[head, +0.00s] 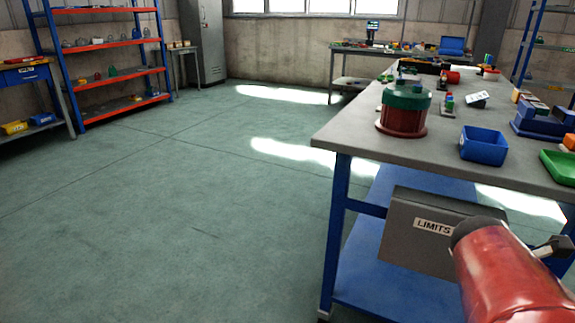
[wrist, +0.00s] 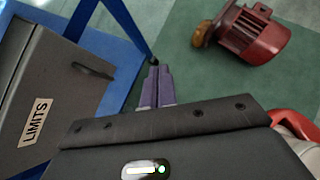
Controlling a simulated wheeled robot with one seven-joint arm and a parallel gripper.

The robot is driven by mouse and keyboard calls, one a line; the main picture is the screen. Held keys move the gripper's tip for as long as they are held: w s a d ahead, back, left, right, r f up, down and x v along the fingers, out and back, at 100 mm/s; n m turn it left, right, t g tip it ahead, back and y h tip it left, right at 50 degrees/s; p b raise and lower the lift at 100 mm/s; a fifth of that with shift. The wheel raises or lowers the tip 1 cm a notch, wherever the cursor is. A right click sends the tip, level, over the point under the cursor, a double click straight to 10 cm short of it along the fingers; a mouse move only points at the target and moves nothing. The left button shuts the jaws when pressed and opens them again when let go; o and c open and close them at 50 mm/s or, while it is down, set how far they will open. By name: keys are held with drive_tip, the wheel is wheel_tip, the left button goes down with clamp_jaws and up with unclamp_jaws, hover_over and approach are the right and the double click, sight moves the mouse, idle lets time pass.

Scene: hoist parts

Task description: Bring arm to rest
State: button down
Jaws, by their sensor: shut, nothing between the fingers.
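My gripper (wrist: 155,88) shows in the wrist view with its two purple fingers together and nothing between them. It is beside the grey box (wrist: 50,85) labelled LIMITS and clear of it. The same grey box (head: 405,240) shows in the head view below the workbench top. My gripper cannot be made out clearly in the head view.
A finned red motor (wrist: 252,35) shows beyond the fingers. The workbench (head: 350,130) carries a red and green drum (head: 403,112), a blue bin (head: 484,147) and a green tray (head: 560,168). The floor (head: 170,230) to the left is clear up to the shelves (head: 115,78).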

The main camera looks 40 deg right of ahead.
drive_tip(key=w+a+m+t+y, duration=0.1)
drive_tip(key=w+a+m+t, duration=0.2)
drive_tip(key=w+a, duration=0.5)
drive_tip(key=w+a+m+t+y, duration=0.1)
drive_tip(key=w+a+m+t, duration=0.25)
drive_tip(key=w, duration=0.95)
drive_tip(key=w+a+m+t+y, duration=0.1)
drive_tip(key=w+a+m+y, duration=0.1)
drive_tip(key=a, duration=1.1)
drive_tip(key=w+a+f+m+t+y, duration=0.1)
drive_tip(key=w+a, duration=0.4)
drive_tip(key=a, duration=0.8)
drive_tip(key=m+t+y, duration=0.1)
drive_tip(key=m+y, duration=0.1)
drive_tip(key=shift+f+y, duration=0.25)
drive_tip(key=shift+y, duration=0.15)
drive_tip(key=shift+m+t, duration=0.25)
